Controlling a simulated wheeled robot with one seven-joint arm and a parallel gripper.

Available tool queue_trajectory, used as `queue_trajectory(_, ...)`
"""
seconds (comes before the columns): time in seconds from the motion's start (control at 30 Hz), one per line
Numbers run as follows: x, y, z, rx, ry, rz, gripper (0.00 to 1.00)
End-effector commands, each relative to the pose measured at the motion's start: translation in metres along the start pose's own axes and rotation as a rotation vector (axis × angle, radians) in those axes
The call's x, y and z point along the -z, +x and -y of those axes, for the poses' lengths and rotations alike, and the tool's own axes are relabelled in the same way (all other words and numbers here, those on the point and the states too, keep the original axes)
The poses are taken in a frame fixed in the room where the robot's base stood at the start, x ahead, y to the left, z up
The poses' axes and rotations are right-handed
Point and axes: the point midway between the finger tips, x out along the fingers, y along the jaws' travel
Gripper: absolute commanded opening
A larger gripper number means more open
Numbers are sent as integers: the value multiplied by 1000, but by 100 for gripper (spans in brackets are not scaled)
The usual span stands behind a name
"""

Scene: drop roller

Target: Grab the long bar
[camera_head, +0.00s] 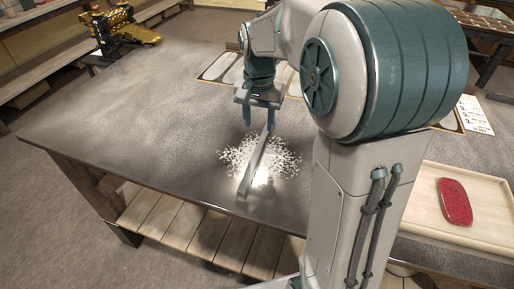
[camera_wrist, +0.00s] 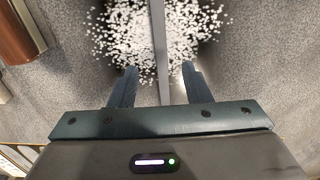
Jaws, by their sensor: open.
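The long bar (camera_head: 254,164) is a thin grey metal bar lying over a patch of white bits (camera_head: 232,159) on the dark table. Its near end is close to the table's front edge. My gripper (camera_head: 259,124) is above the bar's far end, pointing down. In the wrist view the bar (camera_wrist: 160,45) runs between the two open fingers of my gripper (camera_wrist: 157,72), with a gap on each side. I cannot tell how high the fingertips are above the table. The bar's far end is hidden by my gripper.
A wooden tray (camera_head: 435,226) with a red oblong thing (camera_head: 455,202) is at the right. A gold and black machine (camera_head: 122,30) stands at the far left corner. Sheets with pale oval shapes (camera_head: 221,67) lie behind my gripper. The table's left part is clear.

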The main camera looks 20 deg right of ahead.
Motion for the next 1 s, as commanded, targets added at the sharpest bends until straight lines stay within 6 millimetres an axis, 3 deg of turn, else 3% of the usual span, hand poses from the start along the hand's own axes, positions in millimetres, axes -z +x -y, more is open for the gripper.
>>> queue_trajectory(0.1, -1, 23, 0, -2, 0, 3, 44)
queue_trajectory(0.4, -1, 48, 0, -1, 0, 2, 44)
queue_trajectory(0.7, -2, 90, 1, -2, 0, 3, 44)
queue_trajectory(1.0, -2, 94, 1, 0, 0, 0, 41)
